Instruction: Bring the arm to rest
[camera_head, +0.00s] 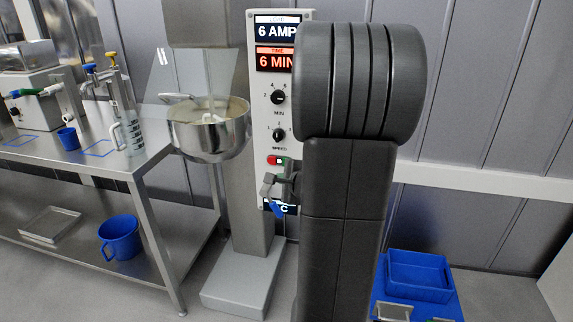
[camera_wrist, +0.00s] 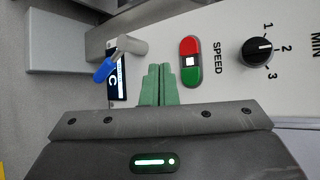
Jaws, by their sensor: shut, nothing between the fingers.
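My gripper (camera_wrist: 160,84) shows in the wrist view with its two green fingers together and nothing between them. The fingers point at the mixer's control panel (camera_wrist: 215,85), near the red and green switch (camera_wrist: 190,62) and the small display (camera_wrist: 116,82). I cannot tell whether they touch the panel. In the head view my dark arm (camera_head: 345,180) stands upright in front of the mixer and covers the panel's right part. My fingers cannot be made out there.
A lever with a blue end (camera_wrist: 104,70) sticks out close to my fingers. The mixer's steel bowl (camera_head: 208,138) is left of the panel. A steel table (camera_head: 120,165) with a blue jug (camera_head: 120,237) below stands left. Blue crates (camera_head: 418,275) sit at lower right.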

